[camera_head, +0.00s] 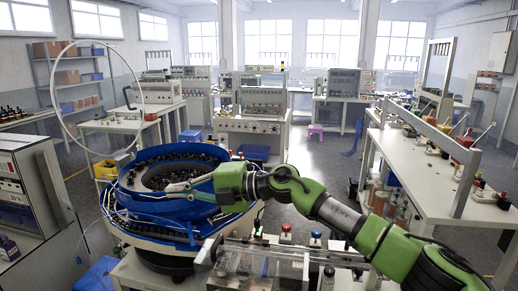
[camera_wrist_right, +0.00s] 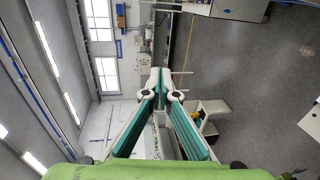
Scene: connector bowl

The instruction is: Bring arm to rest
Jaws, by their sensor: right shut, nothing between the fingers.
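My right arm comes in from the right in the head view, green and grey, stretched out to the left. Its gripper (camera_head: 172,190) is in front of and above the right side of the blue connector bowl (camera_head: 135,208). The bowl is round and holds many small dark parts. In the right wrist view my right gripper (camera_wrist_right: 161,80) has its white and teal fingers drawn together at the tips, with nothing between them. Whether the gripper touches the bowl rim cannot be told. My left gripper is not in view.
A clear-covered fixture (camera_head: 255,268) with small knobs stands below the arm. A long white workbench (camera_head: 425,185) with tools is on the right. A grey cabinet (camera_head: 30,185) stands at the left. A thin white hoop rises behind the bowl. Open floor (camera_head: 320,160) lies beyond the arm.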

